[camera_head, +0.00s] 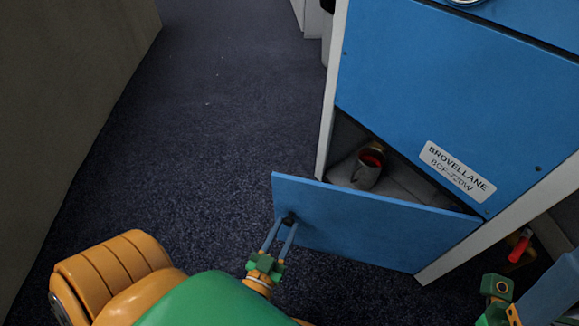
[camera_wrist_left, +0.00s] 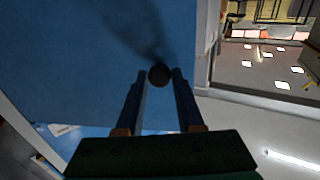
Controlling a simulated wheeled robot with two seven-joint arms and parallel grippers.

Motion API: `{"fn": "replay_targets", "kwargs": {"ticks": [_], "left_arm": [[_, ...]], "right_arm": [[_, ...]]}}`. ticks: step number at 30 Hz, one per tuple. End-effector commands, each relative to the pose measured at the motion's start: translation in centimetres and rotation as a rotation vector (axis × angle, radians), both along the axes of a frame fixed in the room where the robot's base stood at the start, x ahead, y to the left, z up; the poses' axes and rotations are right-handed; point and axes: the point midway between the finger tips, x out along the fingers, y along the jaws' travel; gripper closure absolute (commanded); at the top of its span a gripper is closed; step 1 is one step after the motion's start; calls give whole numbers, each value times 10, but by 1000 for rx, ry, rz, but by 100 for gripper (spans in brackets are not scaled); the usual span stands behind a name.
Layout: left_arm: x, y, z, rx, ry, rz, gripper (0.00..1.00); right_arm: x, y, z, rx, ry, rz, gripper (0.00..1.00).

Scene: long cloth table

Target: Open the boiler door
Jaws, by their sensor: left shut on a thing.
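The boiler is a blue cabinet (camera_head: 440,85) with pale side edges and a label reading BROVELLANE. Its lower blue door (camera_head: 375,228) stands partly open, swung out at its left end, with a dark gap behind it. My left gripper (camera_head: 287,224) is at the door's left end, shut on the small dark knob (camera_wrist_left: 159,75). In the left wrist view the two fingers (camera_wrist_left: 159,85) lie on either side of the round knob, against the blue door face. My right gripper (camera_head: 502,300) is only partly seen at the lower right; its fingertips cannot be made out.
Inside the opening, a grey mug-like container (camera_head: 367,168) with red inside sits on a grey floor. A red-handled item (camera_head: 520,244) lies at the right, beyond the cabinet's side. Dark carpet (camera_head: 220,110) is clear left of the boiler. A grey-brown wall or panel (camera_head: 70,90) stands far left.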

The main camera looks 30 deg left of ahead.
Motion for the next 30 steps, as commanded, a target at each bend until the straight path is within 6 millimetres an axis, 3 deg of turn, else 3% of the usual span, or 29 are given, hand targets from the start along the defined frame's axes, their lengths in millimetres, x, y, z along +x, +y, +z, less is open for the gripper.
{"fn": "replay_targets", "kwargs": {"ticks": [14,15,17,30], "left_arm": [[-4,-3,0,-1,0,9,100],[-4,-3,0,-1,0,9,53],[-4,-2,0,-1,0,10,37],[-2,-1,0,0,0,9,34]], "right_arm": [[0,0,0,-1,3,0,50],[0,0,0,-1,3,0,50],[0,0,0,-1,3,0,50],[0,0,1,-1,4,0,50]]}}
